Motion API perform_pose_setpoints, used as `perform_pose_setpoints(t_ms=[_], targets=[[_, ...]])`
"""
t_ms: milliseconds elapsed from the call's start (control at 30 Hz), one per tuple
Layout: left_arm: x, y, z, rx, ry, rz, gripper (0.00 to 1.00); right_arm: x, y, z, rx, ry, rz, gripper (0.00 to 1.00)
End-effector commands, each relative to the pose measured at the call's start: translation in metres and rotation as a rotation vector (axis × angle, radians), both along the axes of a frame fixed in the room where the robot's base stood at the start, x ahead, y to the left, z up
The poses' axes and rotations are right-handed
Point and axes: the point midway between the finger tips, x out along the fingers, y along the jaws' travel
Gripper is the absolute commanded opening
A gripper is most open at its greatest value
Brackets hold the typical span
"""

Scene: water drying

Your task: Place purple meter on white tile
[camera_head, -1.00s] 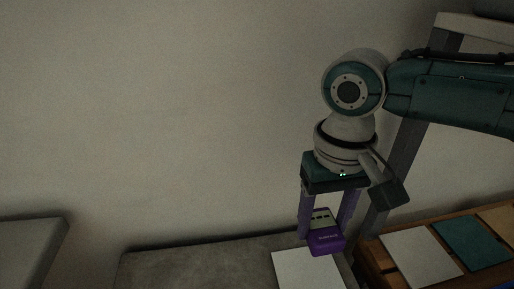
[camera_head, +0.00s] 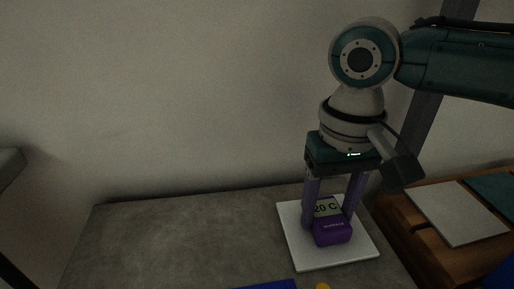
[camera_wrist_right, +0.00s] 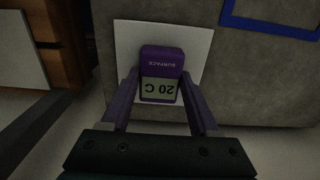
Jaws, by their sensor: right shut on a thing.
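The purple meter (camera_head: 332,232) has a pale display reading "20 C" and stands over the white tile (camera_head: 330,261). My right gripper (camera_head: 328,222) points down with its fingers on either side of the meter and is shut on it. In the right wrist view, the meter (camera_wrist_right: 162,62) sits between the fingertips, with the white tile (camera_wrist_right: 130,45) behind it. The meter's outline lies within the tile. I cannot tell whether its base touches the tile. My left gripper is not in view.
The tile lies on a grey table (camera_head: 180,245); its left part is clear. At the right is a wooden rack (camera_head: 420,245) with a pale tile (camera_head: 460,213) and a teal tile (camera_head: 496,186). A blue-edged thing (camera_wrist_right: 270,27) and a yellow thing (camera_head: 322,286) are at the front.

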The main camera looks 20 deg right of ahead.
Motion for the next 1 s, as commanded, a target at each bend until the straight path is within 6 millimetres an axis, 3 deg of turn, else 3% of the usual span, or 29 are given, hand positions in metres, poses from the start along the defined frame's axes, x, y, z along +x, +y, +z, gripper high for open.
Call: perform_pose_setpoints(t_ms=[367,400,633,900,1000], targets=[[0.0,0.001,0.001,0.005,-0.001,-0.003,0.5,0.0,0.0,-0.002,0.0,0.001,-0.001,0.02],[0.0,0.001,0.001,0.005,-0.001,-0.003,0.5,0.0,0.0,-0.002,0.0,0.0,0.0,0.66],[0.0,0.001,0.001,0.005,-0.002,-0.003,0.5,0.0,0.0,-0.002,0.0,0.0,0.0,0.92],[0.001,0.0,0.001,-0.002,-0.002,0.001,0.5,0.001,0.0,-0.001,0.0,-0.002,0.0,0.92],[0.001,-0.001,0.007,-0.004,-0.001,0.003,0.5,0.001,0.0,0.011,0.001,-0.002,0.001,0.92]])
